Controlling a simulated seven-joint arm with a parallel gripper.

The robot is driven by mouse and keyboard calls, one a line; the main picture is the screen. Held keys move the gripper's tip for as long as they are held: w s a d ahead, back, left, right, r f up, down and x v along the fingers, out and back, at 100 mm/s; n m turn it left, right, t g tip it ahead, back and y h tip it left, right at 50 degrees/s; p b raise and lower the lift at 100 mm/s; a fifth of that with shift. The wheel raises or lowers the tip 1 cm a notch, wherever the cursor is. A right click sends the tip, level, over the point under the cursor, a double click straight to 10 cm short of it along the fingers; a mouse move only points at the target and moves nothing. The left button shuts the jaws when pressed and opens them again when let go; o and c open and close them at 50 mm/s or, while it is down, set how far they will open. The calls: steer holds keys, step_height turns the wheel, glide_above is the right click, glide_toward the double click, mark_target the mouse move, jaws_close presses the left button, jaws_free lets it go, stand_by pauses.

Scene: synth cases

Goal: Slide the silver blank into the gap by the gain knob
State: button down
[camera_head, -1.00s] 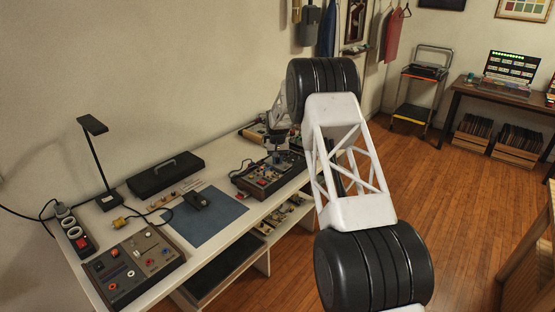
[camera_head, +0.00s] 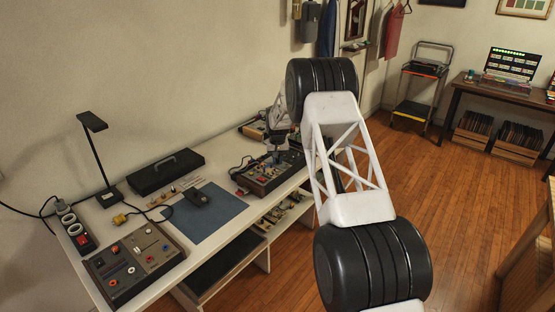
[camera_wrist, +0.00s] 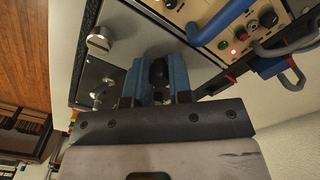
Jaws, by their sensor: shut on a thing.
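In the wrist view, my gripper (camera_wrist: 160,85) has blue fingers shut on a dark-looking piece (camera_wrist: 158,72), which I take to be the silver blank; its outline is mostly hidden by the fingers. Behind the fingertips is a grey, shiny panel (camera_wrist: 150,35). A silver knob (camera_wrist: 99,40) stands on it at the left; I cannot read whether it is the gain knob. I cannot make out the gap or tell whether the piece touches the panel. In the head view, my gripper (camera_head: 277,146) is small and dark above the far case (camera_head: 268,178).
A beige module with a blue cable (camera_wrist: 222,22) and a red light is at the wrist view's upper right. The head view shows a blue mat (camera_head: 212,220), a second control box (camera_head: 135,265), a desk lamp (camera_head: 95,125) and a long black case (camera_head: 165,172) on the bench.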

mark_target(278, 159)
steer(key=c, duration=0.9)
jaws_free()
steer(key=shift+c, duration=0.2)
steer(key=shift+r, duration=3.9)
